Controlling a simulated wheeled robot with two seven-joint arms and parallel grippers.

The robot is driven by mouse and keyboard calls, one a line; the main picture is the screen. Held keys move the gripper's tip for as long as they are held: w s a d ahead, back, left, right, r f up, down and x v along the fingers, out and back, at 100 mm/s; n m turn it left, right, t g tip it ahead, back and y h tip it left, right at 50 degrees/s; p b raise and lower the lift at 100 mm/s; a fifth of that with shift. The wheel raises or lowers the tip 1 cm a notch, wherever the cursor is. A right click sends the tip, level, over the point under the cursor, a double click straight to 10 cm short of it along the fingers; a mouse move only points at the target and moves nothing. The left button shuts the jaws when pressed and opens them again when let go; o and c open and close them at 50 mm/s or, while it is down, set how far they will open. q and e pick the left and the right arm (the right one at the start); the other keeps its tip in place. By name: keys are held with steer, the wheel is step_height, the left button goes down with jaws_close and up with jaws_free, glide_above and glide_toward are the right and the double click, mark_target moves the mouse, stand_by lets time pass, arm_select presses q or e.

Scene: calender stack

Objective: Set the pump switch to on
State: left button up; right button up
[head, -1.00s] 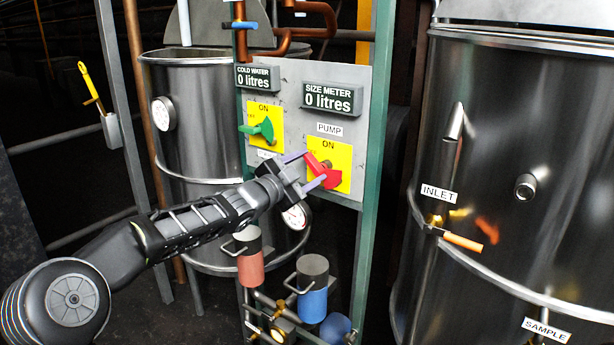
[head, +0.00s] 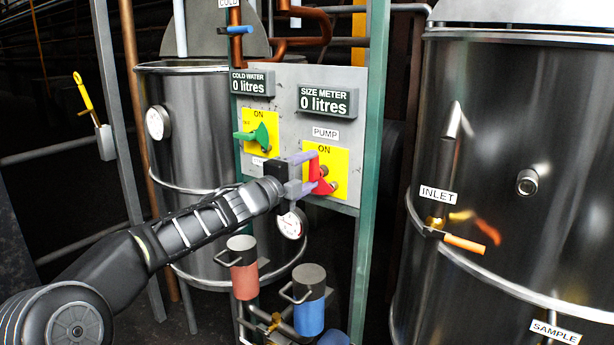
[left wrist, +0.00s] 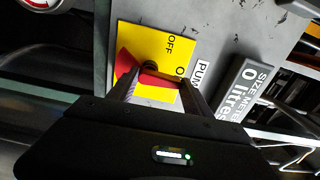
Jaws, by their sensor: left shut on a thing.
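The red pump switch (head: 322,186) sits on a yellow plate (head: 341,160) below the PUMP label on the grey panel. Its handle stands nearly upright, with the word ON above it. My left gripper (head: 314,172) is shut on the red handle, coming from the left. In the left wrist view the red switch (left wrist: 158,80) lies between the two fingers (left wrist: 160,90), which partly hide it. The yellow plate there (left wrist: 150,40) shows OFF and part of ON. My right gripper is not in view.
A green switch (head: 256,136) sits to the left on the same panel (head: 285,95). The size meter (head: 327,100) and cold water meter (head: 251,84) read 0 litres. A large steel tank (head: 500,130) stands at the right. Red and blue cylinders (head: 309,300) are below.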

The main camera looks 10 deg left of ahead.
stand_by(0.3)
arm_select(q)
steer(key=o, duration=1.4)
steer(key=shift+c, duration=0.2)
steer(key=shift+s, duration=0.1)
steer(key=b+v, duration=0.1)
steer(key=v, duration=0.6)
steer(key=shift+s+b, duration=0.3)
steer(key=shift+b, duration=0.05)
